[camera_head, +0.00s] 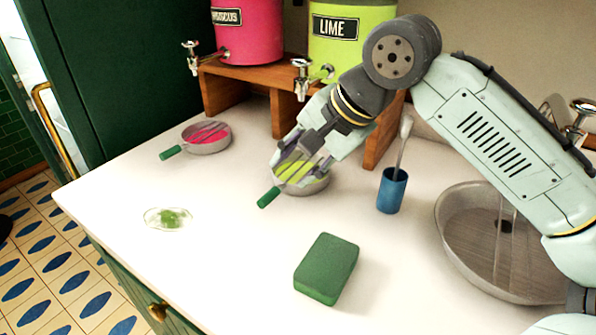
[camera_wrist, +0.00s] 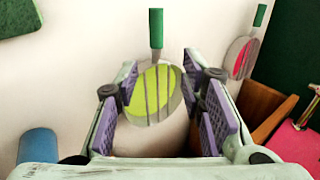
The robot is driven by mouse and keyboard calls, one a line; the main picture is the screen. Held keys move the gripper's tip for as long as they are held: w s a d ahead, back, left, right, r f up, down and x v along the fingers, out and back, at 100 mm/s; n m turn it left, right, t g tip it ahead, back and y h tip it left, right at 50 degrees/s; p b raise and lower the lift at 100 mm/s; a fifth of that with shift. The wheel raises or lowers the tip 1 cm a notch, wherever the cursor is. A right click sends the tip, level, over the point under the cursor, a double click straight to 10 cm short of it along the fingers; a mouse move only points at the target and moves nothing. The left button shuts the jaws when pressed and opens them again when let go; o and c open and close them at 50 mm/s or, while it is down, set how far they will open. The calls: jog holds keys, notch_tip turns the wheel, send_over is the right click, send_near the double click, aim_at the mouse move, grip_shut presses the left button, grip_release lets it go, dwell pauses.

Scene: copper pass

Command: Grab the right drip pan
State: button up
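The right drip pan (camera_head: 318,187) is a round grey pan with yellow-green liquid, grey bars across it and a green handle (camera_head: 268,197). It sits on the white counter in front of the lime dispenser (camera_head: 340,55). My gripper (camera_head: 301,162) is over this pan, pointing down, and partly hides it. In the wrist view the same pan (camera_wrist: 171,77) lies between my open purple-padded fingers (camera_wrist: 160,82), its handle (camera_wrist: 156,28) pointing away. No clear grip on the pan shows. The left drip pan (camera_head: 207,146), with pink liquid and a green handle, is in front of the pink dispenser (camera_head: 248,35).
A wooden stand (camera_head: 240,74) holds both dispensers close behind the pan. A blue cup (camera_head: 392,192) with a brush stands to the right. A green sponge (camera_head: 327,268), a small glass dish (camera_head: 168,218) and a round sink (camera_head: 465,235) are around.

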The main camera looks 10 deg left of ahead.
aim_at(279, 188)
jog(key=p+x, duration=0.1)
jog(key=x, duration=0.6)
jog(key=shift+s+d+f, duration=0.15)
jog(key=shift+f, duration=0.2)
jog(key=shift+c, duration=0.3)
grip_shut()
